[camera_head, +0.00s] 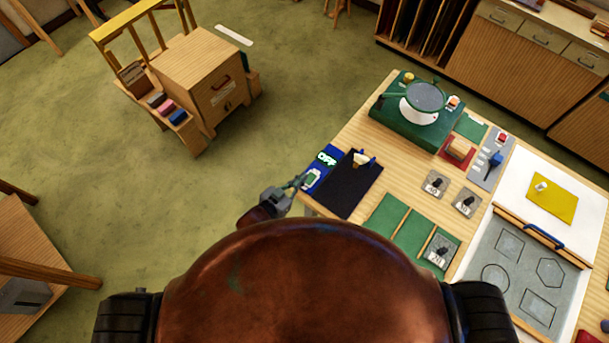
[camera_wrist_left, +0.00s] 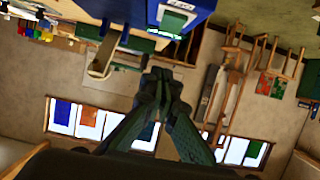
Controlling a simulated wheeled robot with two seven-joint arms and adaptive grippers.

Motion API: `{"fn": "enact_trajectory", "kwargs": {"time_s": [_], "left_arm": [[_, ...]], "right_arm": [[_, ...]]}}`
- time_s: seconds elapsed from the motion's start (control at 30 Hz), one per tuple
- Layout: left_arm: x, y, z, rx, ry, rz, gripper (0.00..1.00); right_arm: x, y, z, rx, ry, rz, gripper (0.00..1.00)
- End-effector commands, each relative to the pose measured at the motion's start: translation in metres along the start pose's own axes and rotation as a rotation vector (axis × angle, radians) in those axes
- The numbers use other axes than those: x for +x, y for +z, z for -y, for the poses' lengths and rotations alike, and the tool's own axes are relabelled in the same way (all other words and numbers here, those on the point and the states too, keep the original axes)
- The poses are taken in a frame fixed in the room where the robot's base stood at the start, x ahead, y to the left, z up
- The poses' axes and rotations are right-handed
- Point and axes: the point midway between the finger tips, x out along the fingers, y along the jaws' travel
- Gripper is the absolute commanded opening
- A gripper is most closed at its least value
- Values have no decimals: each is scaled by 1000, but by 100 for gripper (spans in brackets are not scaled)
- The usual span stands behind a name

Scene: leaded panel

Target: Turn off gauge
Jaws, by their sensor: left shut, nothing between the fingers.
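A blue panel (camera_head: 330,154) with white "OFF" lettering lies at the left edge of the workbench. A green switch (camera_head: 313,178) with a pale rim sits on it below the lettering. I cannot tell for certain which thing is the gauge. My left gripper (camera_head: 300,181) is shut and empty, just left of the switch; contact cannot be told. In the left wrist view, the blue panel (camera_wrist_left: 125,8) and the green switch (camera_wrist_left: 175,20) are at the top, with the shut fingertips (camera_wrist_left: 160,78) below and apart from them in the picture. My right gripper is not in view.
A dark mat (camera_head: 348,190) lies beside the blue panel. A green machine with a round plate (camera_head: 425,97), small knob plates (camera_head: 435,183) and a grey tray (camera_head: 515,265) occupy the bench (camera_head: 385,125). A wooden cabinet (camera_head: 200,75) stands on the open floor.

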Motion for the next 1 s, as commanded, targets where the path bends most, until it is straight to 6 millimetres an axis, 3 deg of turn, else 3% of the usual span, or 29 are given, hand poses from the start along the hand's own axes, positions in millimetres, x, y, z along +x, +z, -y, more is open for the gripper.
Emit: {"fn": "enact_trajectory", "kwargs": {"time_s": [0.03, 0.07, 0.2, 0.4, 1.0], "left_arm": [[-12, 15, 0, -2, 0, 10, 0], [-19, 18, 0, -2, -1, 10, 0], [-46, 25, 0, -2, -1, 8, 0], [-71, 30, 0, -2, -2, 8, 0], [-78, 30, 0, -2, -1, 6, 0]], "right_arm": [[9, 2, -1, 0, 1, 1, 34], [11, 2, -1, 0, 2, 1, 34], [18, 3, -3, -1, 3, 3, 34], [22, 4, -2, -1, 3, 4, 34], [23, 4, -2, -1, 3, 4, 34]]}}
